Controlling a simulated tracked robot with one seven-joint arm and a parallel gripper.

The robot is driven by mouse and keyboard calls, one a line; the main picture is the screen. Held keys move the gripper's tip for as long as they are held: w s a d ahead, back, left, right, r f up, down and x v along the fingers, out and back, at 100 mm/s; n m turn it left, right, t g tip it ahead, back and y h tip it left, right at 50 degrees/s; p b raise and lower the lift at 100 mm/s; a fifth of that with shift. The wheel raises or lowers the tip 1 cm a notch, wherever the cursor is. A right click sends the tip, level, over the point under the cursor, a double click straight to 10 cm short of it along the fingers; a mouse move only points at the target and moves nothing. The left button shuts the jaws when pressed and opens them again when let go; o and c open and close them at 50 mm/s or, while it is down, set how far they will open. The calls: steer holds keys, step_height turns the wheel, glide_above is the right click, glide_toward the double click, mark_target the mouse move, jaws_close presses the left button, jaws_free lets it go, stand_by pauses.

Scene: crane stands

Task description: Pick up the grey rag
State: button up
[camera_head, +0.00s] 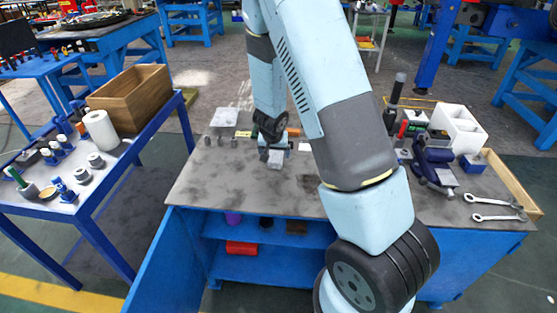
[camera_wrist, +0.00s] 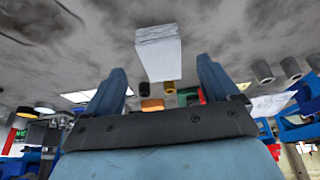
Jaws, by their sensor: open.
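A pale grey folded block, which looks like the grey rag (camera_wrist: 158,52), lies on the worn grey table top. In the wrist view it sits between and just beyond the fingertips of my gripper (camera_wrist: 160,68). The fingers are apart and I see clear space on both sides of the rag. In the head view my gripper (camera_head: 270,150) is low over the middle of the table, with the rag (camera_head: 276,161) partly hidden under it. Whether a finger touches the rag I cannot tell.
A light flat sheet (camera_head: 224,116) and several small dark cylinders (camera_head: 220,141) are at the table's back left. A blue vise (camera_head: 434,162), white bin (camera_head: 458,128) and two wrenches (camera_head: 492,207) are on the right. The table's front left is clear.

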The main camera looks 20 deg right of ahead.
mark_target(276, 158)
steer(key=shift+x, duration=2.6)
steer(key=shift+w, duration=0.1)
steer(key=c, duration=1.1)
